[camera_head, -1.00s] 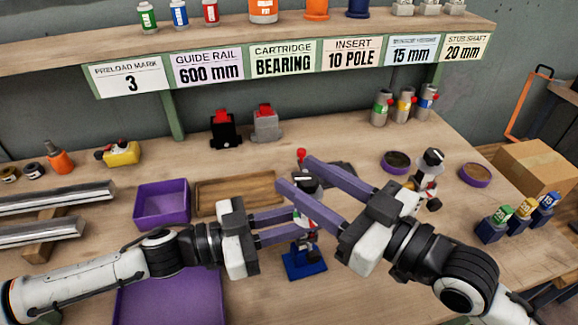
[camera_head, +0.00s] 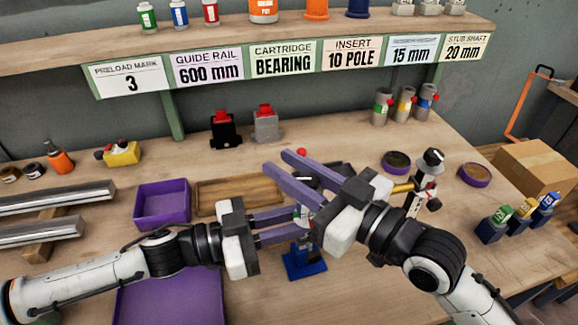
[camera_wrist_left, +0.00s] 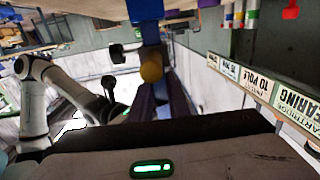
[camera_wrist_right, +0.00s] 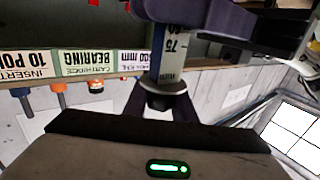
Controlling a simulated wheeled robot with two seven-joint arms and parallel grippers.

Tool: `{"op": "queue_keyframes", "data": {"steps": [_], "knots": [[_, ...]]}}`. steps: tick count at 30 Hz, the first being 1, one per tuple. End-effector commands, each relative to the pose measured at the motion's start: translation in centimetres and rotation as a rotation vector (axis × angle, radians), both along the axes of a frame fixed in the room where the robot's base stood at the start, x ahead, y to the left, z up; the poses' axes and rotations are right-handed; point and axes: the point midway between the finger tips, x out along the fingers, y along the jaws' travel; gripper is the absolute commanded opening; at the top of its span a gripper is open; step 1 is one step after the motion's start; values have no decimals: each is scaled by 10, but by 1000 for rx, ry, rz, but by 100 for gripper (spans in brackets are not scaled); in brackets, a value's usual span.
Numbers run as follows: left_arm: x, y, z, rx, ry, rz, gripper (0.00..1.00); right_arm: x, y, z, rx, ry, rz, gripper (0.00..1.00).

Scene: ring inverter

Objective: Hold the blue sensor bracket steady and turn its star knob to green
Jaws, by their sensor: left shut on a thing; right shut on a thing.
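The blue sensor bracket (camera_head: 304,264) stands upright on the bench, its base clear and its upper part mostly covered by my grippers. A small patch of its coloured dial (camera_head: 301,213) shows between the fingers. My left gripper (camera_head: 300,225) is shut on the bracket from the left; in the left wrist view a blue post (camera_wrist_left: 150,34) stands between its fingers. My right gripper (camera_head: 279,163) reaches over the bracket from the right and is shut. In the right wrist view a dark knob (camera_wrist_right: 160,98) sits between its fingers, below a numbered plate (camera_wrist_right: 171,50).
A purple bin (camera_head: 162,204) and a wooden tray (camera_head: 235,194) lie behind my left arm, and a purple mat (camera_head: 170,300) lies below it. A black-and-white stand (camera_head: 428,175) with a yellow rod is close to my right gripper. Small blocks (camera_head: 500,218) stand far right.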

Motion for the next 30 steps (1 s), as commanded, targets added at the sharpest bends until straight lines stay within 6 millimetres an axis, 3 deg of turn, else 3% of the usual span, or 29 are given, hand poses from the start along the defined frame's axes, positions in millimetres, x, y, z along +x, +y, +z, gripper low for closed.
{"op": "queue_keyframes", "data": {"steps": [12,23,24,27,30], "knots": [[0,0,0,0,0,1,0,4,-3,0,4,3,-156,2],[1,0,0,0,0,1,0,4,-5,0,0,1,-169,2],[1,0,0,0,0,1,0,4,-5,0,0,1,-169,31],[1,0,0,0,0,1,0,5,-5,0,1,1,-169,43],[1,0,0,0,0,1,0,5,-5,0,0,0,-169,43]]}}
